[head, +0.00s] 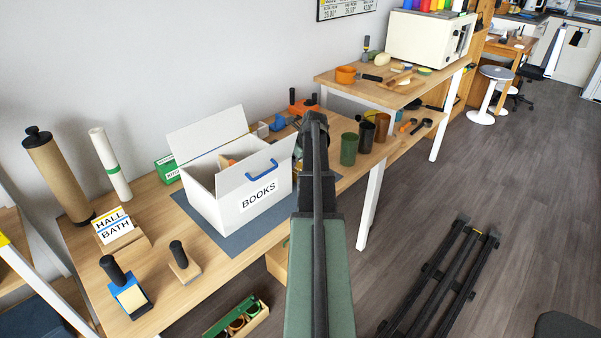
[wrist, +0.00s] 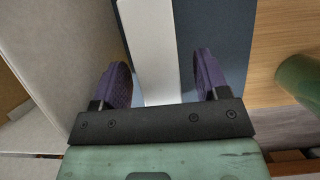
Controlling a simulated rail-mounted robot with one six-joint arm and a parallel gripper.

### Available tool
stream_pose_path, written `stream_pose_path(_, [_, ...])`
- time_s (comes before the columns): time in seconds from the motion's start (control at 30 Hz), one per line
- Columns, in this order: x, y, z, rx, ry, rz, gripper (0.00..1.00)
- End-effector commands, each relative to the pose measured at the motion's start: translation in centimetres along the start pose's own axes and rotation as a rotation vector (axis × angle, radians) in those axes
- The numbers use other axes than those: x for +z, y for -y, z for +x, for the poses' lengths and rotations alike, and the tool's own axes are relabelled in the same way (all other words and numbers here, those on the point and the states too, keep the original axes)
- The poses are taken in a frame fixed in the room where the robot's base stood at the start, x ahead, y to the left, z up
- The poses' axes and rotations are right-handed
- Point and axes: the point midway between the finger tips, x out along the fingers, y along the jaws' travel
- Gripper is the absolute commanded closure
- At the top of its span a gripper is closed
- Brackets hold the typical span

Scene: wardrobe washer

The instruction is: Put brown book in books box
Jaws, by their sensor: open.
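The white books box (head: 245,205) stands on a blue-grey mat, its flaps raised and its front labelled BOOKS. An orange-brown item (head: 228,161) shows partly inside it; I cannot tell whether it is the brown book. No brown book is clearly identifiable elsewhere. In the head view my arm hides the gripper, just right of the box. In the wrist view my gripper (wrist: 164,82) is open, with purple fingertips apart. A pale upright panel or strip (wrist: 150,50) lies between the fingers; I cannot tell whether they touch it. A pale box wall (wrist: 75,50) is at left.
A green cup (head: 348,149) and other cups stand right of my arm; a green cup (wrist: 300,82) also shows in the wrist view. A brown roll (head: 58,175), a sign block (head: 118,230) and handled stamps (head: 184,263) stand left of the box. The table front-left has some free room.

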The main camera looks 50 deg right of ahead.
Motion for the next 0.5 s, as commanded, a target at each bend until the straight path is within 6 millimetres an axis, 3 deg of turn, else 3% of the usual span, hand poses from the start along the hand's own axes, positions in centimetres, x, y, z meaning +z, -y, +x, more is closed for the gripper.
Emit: stream_pose_path(0.5, [-0.20,0.01,0.44,0.000,0.000,0.000,0.32])
